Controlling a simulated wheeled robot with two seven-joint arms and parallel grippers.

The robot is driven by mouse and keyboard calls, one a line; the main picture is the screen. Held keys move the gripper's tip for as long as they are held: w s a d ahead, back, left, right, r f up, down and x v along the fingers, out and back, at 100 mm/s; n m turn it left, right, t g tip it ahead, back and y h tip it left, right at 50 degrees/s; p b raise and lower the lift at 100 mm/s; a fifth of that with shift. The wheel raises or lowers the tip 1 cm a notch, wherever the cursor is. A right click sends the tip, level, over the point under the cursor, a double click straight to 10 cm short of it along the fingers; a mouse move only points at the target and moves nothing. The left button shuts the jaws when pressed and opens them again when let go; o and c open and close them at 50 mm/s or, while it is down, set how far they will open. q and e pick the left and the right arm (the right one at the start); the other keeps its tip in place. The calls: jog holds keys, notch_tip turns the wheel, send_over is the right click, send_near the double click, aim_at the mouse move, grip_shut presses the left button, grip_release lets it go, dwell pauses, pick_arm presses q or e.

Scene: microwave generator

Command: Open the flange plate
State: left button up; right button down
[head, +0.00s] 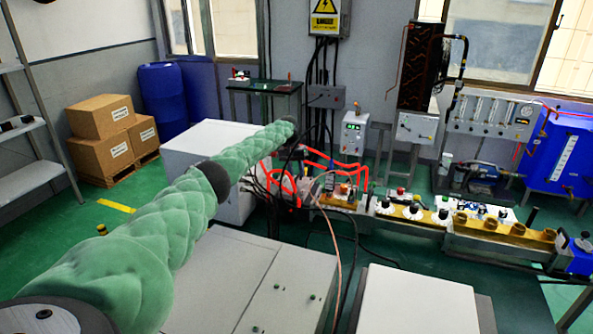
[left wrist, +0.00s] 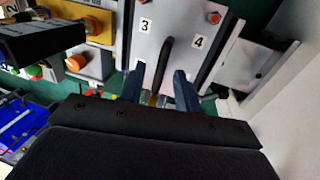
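The flange plate (left wrist: 203,22) fills the upper middle of the left wrist view. It is a light grey metal plate with labels 3 and 4 and red bolts. A black bar handle (left wrist: 166,62) runs along its middle. My left gripper (left wrist: 158,84) is open, with one dark blue finger on each side of the handle's lower end. I cannot tell whether the fingers touch it. In the head view my left arm in its green sleeve reaches to the equipment at the middle, where the gripper is small and dark and the plate is hard to make out. My right gripper is not in view.
Red hoses (head: 318,160) and dark cables crowd the area by the left arm's end. A long bench with black knobs and brass parts (head: 490,224) runs right. Grey cabinets (head: 235,278) stand in front. A white surface (left wrist: 296,85) borders the wrist view's right side.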

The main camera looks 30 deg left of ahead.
pick_arm(q)
jog(key=shift+f, duration=0.15)
grip_shut()
